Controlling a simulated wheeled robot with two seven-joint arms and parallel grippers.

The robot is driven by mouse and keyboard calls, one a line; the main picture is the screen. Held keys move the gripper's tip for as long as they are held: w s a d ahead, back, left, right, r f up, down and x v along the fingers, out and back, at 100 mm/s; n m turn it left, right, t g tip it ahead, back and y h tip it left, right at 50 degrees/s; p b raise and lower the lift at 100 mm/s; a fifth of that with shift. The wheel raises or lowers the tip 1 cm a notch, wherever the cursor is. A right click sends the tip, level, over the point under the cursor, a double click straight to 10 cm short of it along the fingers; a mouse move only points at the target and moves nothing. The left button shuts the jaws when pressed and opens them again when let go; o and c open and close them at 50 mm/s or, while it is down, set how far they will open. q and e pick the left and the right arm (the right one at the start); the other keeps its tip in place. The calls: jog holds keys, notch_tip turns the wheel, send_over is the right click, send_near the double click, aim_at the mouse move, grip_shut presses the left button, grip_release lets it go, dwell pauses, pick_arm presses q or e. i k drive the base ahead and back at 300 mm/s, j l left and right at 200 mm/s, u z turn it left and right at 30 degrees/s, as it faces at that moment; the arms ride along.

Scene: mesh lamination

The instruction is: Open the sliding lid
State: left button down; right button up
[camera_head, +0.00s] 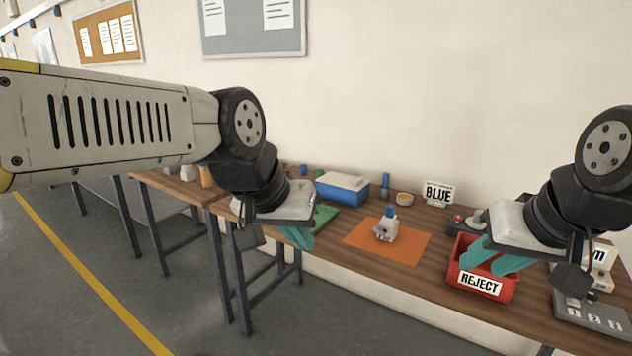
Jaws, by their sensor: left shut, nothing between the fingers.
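A blue box (341,194) with a pale rim stands at the back of the wooden table, left of centre. Its top looks covered, but I cannot make out a separate sliding lid. My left gripper (300,241) is shut and empty, its teal fingers pointing down in front and to the left of the box, apart from it. My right gripper (487,266) is open, with its teal fingers spread over the red REJECT bin, far to the right of the box. The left wrist hides part of the table's left end.
An orange mat (358,238) carries a small grey-white device (386,229) with a blue top. A green mat (325,216) lies by the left gripper. A red REJECT bin (482,284), a BLUE sign (438,193) and a numbered grey panel (590,313) stand further right.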

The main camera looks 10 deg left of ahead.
aim_at(349, 182)
jog(key=u, duration=0.35)
jog(key=i+j, duration=0.2)
jog(key=i, duration=0.4)
jog(key=i+j+u, duration=0.15)
jog(key=i, duration=0.4)
